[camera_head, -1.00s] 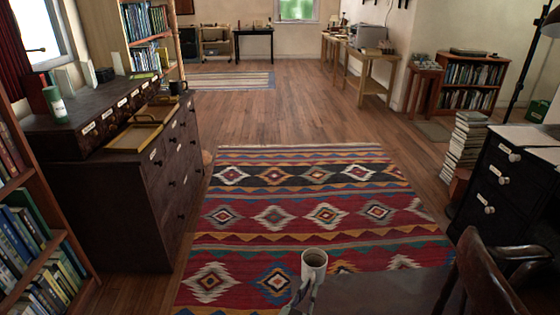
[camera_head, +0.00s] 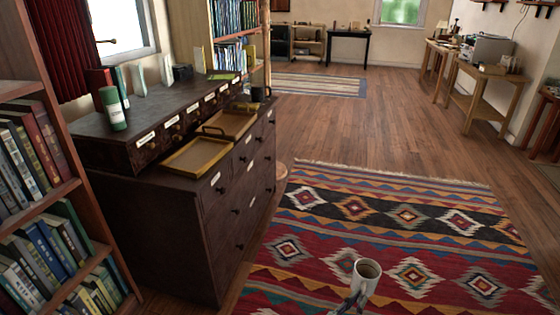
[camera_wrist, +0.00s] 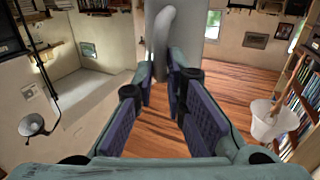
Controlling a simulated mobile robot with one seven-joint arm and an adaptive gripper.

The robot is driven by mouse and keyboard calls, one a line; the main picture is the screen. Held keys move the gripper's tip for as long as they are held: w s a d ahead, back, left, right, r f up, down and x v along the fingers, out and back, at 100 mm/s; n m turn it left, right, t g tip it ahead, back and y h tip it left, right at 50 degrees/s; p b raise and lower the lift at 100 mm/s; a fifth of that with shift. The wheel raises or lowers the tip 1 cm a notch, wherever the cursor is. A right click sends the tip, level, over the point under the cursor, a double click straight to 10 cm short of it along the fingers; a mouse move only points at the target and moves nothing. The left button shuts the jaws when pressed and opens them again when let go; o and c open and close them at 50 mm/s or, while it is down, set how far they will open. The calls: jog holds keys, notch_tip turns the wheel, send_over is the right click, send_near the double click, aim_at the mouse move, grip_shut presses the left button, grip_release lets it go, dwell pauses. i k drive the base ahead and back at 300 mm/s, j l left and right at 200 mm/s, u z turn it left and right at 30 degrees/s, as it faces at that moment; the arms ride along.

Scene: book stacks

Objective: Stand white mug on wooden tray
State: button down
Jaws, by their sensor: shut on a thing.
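The white mug (camera_head: 367,277) is upright in front of me, above the patterned rug, and its inside looks brown. My gripper (camera_head: 353,301) is at its lower left side in the head view. In the wrist view my gripper (camera_wrist: 160,80) is shut on the handle of the white mug (camera_wrist: 162,42), whose pale body lies just beyond. Two shallow trays lie on the dark dresser to the left: a yellowish-brown tray (camera_head: 197,158) nearer, and a brown tray (camera_head: 231,123) behind it. Both look empty. I cannot tell which is the wooden tray.
The dark dresser (camera_head: 215,225) has a raised drawer unit at its back with a green canister (camera_head: 113,109) on it. A dark mug (camera_head: 259,94) stands beyond the trays. A bookshelf (camera_head: 70,215) is close on the left. The rug (camera_head: 420,230) and floor are clear.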

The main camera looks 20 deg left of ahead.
aim_at(230, 133)
jog(key=i+u, duration=0.15)
jog(key=i, duration=0.4)
jog(key=i+l+u, duration=0.2)
jog(key=i, duration=0.35)
jog(key=i+l+u, duration=0.8)
jog(key=l, duration=0.35)
jog(key=i+l+u, duration=0.25)
jog(key=l, duration=0.25)
